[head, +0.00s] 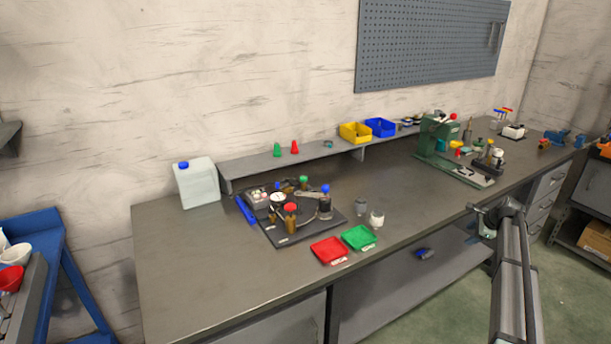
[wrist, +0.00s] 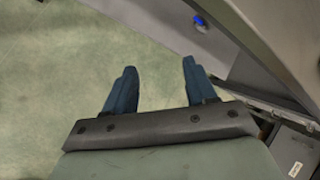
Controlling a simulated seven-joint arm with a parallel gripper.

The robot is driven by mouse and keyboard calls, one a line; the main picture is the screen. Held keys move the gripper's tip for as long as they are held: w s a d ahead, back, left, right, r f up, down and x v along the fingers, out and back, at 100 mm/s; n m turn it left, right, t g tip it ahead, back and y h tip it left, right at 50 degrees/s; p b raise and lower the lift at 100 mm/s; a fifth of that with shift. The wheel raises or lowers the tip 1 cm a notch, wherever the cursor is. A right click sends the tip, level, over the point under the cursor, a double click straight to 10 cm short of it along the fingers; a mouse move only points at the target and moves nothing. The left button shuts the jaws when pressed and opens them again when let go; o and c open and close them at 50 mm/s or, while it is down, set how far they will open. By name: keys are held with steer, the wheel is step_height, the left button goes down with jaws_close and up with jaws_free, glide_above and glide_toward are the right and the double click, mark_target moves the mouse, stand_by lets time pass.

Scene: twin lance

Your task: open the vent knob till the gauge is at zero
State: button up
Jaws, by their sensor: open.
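A black base plate (head: 331,230) with a small apparatus stands on the left half of the bench. On it is a small round white gauge (head: 278,198); its needle is too small to read. Around it are a red-topped brass part (head: 290,216), a blue-topped dark cylinder (head: 325,202) and a green-topped part (head: 304,181). I cannot tell which of these is the vent knob. In the wrist view my gripper (wrist: 157,76) is open and empty above the green floor. In the head view my arm is at the right, in front of the bench, well away from the apparatus.
A green press (head: 437,140) stands farther right. A white jug (head: 197,183) is at the left. The bench's front left is clear.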

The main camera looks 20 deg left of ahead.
steer(key=w+a+r+m+t, duration=0.1)
steer(key=w+r, duration=0.4)
steer(key=r, duration=0.5)
steer(key=w+a+r+m+t, duration=0.1)
steer(key=w+r, duration=0.5)
steer(key=r, duration=0.3)
step_height(320, 180, up, 4)
steer(key=n+g+y, duration=0.1)
steer(key=n+g, duration=0.2)
steer(key=g, duration=0.4)
glide_above(304, 177)
steer(key=d, duration=0.5)
steer(key=x, duration=1.2)
steer(key=shift+s+f, duration=0.2)
steer(key=shift+f, duration=0.15)
steer(key=shift+c, duration=0.3)
